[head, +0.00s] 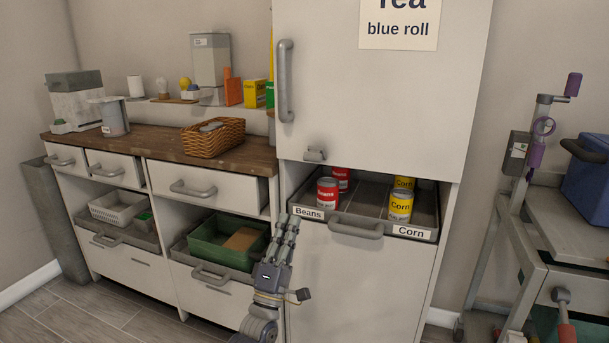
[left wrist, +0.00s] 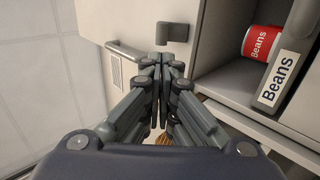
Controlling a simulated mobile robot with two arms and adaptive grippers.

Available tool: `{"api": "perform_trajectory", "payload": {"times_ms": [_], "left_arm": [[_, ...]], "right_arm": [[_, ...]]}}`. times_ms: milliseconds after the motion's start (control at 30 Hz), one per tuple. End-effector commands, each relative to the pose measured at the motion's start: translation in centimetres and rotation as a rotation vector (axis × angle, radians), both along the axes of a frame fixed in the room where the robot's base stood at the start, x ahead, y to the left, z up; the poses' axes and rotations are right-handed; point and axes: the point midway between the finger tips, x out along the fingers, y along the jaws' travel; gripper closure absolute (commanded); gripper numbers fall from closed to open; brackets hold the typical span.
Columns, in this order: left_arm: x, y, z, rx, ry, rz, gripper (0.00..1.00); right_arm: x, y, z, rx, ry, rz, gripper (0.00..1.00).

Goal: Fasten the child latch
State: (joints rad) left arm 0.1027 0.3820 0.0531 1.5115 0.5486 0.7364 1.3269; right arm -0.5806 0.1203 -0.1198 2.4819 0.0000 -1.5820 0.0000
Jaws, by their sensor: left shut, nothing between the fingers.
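A small grey latch (head: 315,155) sits at the lower left corner of the tall cabinet's upper door (head: 380,105). In the left wrist view the latch (left wrist: 173,32) shows just beyond my fingertips, apart from them. Whether it is turned to the fastened position I cannot tell. My left gripper (head: 289,219) is shut and empty, in front of the left edge of the tall cabinet, lower than the latch in the head view. Its closed fingers fill the middle of the left wrist view (left wrist: 162,62). My right gripper is not in view.
Below the door, a pulled-out tray (head: 370,197) holds red Beans cans (head: 327,193) and yellow Corn cans (head: 400,205). A sideboard with a wicker basket (head: 213,140) and open drawers stands left. A rolling rack (head: 520,220) stands right.

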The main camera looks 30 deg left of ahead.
Motion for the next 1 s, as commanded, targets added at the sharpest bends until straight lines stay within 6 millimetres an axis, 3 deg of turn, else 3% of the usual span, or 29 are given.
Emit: {"api": "perform_trajectory", "payload": {"times_ms": [267,733,1000], "left_arm": [[0.6,0.1,0.6,0.002,0.001,0.001,1.00],[6.9,1.6,7.1,0.004,0.000,0.002,1.00],[9.2,2.2,9.4,0.002,0.003,0.001,1.00]], "right_arm": [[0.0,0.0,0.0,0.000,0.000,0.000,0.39],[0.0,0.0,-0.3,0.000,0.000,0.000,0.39],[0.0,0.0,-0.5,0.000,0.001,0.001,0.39]]}}
